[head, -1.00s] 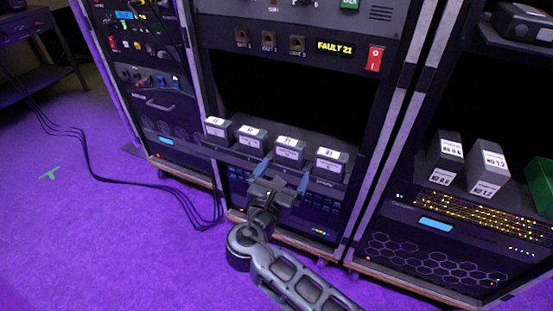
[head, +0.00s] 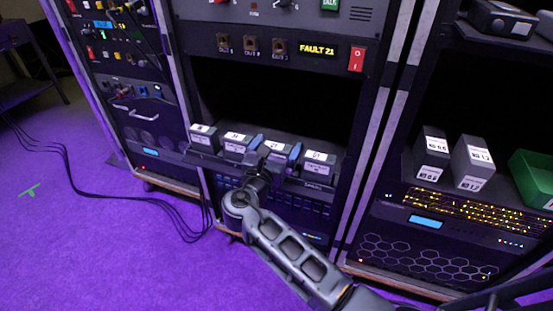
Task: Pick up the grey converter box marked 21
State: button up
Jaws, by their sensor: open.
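Several grey converter boxes with white labels stand in a row on a shelf in the middle rack. My gripper (head: 275,150) is open, with one blue-tipped finger on each side of the third box from the left (head: 276,147). That box's label looks like 21, but the print is small and blurred. The gripper hides the lower front of this box, and I cannot tell whether the fingers touch it. The other boxes in the row, the far-left box (head: 203,137), the second box (head: 238,144) and the right-hand box (head: 319,162), stand apart from it.
The shelf's front lip (head: 317,183) runs below the boxes. A panel above shows FAULT 21 (head: 318,49) beside a red switch (head: 356,59). The right rack holds two taller grey boxes (head: 472,163) and a green bin (head: 532,178). Black cables (head: 120,191) lie on the purple floor.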

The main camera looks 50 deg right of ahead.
jog(key=shift+c, duration=0.2)
jog(key=c, duration=1)
